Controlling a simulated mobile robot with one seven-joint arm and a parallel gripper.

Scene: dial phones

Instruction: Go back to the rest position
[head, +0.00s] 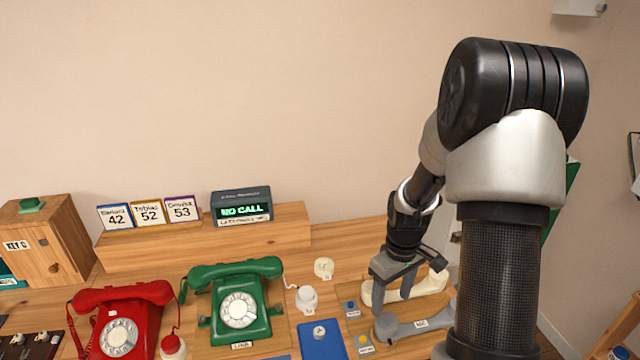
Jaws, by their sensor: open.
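My gripper (391,290) points down over the right part of the wooden desk, its two grey fingers apart. It is above or in front of a cream handset-shaped object (425,287); I cannot tell whether it touches it. A grey handset-shaped object (412,327) lies just below the fingertips in the picture. My arm covers the right end of the desk. A green dial phone (238,302) and a red dial phone (119,320) stand to the left, each with its handset across the top.
A display reading "NO CALL" (242,209) and number cards (150,213) stand on a raised wooden shelf (205,242). A wooden box labelled "KEY C" (45,243) is at far left. A blue pad (321,340) and small white objects (307,298) lie between the green phone and my gripper.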

